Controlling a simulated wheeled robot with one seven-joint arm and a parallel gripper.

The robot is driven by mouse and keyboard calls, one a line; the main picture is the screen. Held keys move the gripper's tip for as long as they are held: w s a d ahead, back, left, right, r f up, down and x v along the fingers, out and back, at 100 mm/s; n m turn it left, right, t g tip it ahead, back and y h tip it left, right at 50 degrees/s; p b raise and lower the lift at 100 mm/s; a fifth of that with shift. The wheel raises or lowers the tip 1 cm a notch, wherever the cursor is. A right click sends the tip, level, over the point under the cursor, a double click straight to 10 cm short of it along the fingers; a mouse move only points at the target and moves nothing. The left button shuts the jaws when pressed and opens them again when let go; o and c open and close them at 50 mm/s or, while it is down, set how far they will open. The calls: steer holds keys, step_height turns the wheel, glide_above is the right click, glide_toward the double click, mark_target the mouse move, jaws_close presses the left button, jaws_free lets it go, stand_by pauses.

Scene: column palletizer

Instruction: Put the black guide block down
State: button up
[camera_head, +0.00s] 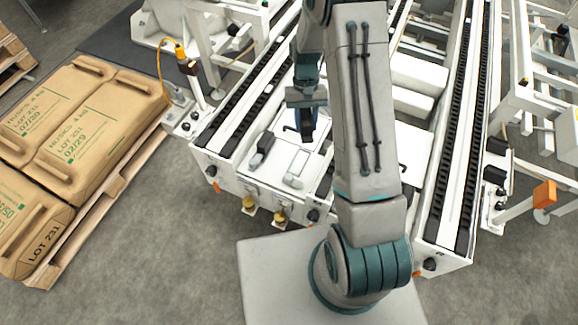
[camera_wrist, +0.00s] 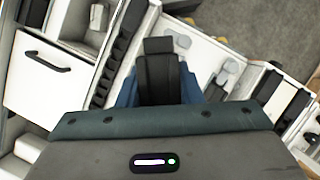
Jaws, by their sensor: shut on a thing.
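My gripper (camera_wrist: 159,92) shows in the wrist view with blue fingers on both sides of the black guide block (camera_wrist: 158,72). It is shut on the block, which sticks out beyond the fingers. In the head view my gripper (camera_head: 308,132) points down over the white plate (camera_head: 275,172) between the conveyor rails. The block cannot be made out clearly there, and I cannot tell whether its lower end touches the plate. Grey fittings (camera_wrist: 226,74) stand on the white surface beside the block in the wrist view.
Black-chained conveyor rails (camera_head: 240,105) run on the left and right of the plate. A black handle (camera_wrist: 47,61) sits on a white panel. Brown sacks (camera_head: 95,125) lie on a wooden pallet (camera_head: 120,180) at the left. Grey floor in front of the pallet is clear.

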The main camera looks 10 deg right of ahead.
steer(key=s+d+f+m+y+b, duration=0.1)
steer(key=s+d+f+m+b, duration=0.1)
steer(key=s+f+m+b, duration=0.3)
steer(key=s+d+f+m+y+b, duration=0.1)
steer(key=s+d+f+b, duration=0.1)
steer(key=s+f+b, duration=0.3)
steer(key=shift+t, duration=0.4)
steer(key=w+a+f, duration=0.1)
steer(key=w+f, duration=0.1)
steer(key=w, duration=0.2)
steer(key=w+a+f, duration=0.2)
steer(key=w+f, duration=0.1)
steer(key=w, duration=0.1)
steer(key=w+a+f, duration=0.2)
steer(key=w+f, duration=0.1)
steer(key=w, duration=0.1)
steer(key=shift+f+p, duration=0.1)
steer(key=shift+p, duration=0.25)
steer(key=shift+f, duration=1.95)
steer(key=shift+d, duration=0.1)
